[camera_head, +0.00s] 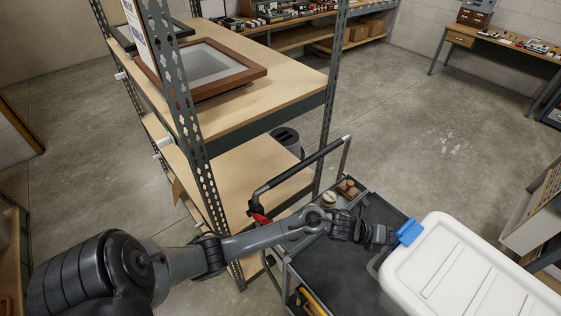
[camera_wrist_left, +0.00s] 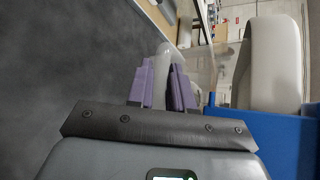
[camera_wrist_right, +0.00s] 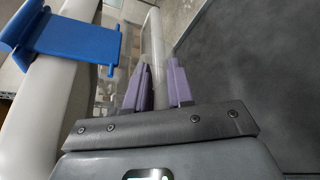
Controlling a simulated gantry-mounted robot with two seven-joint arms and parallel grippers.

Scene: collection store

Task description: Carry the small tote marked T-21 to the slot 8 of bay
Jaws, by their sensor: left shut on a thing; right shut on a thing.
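A tote with a white lid (camera_head: 470,268) and a blue latch (camera_head: 408,231) is at the lower right of the head view, beside and over the dark cart top. No T-21 mark shows. My left gripper (camera_head: 385,235) is at the tote's near left end. In the left wrist view its purple fingers (camera_wrist_left: 167,82) are shut on a pale part of the tote's translucent body. In the right wrist view my right gripper (camera_wrist_right: 160,83) is likewise shut on a pale part of the tote, near another blue latch (camera_wrist_right: 70,40). The right arm is out of the head view.
The grey cart (camera_head: 335,262) has a black handle (camera_head: 300,175) and small items in its far corner. A metal-post shelf unit (camera_head: 255,105) with a framed panel (camera_head: 205,68) stands at left. A desk (camera_head: 500,45) stands at back right. Open floor (camera_head: 430,120) lies beyond the cart.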

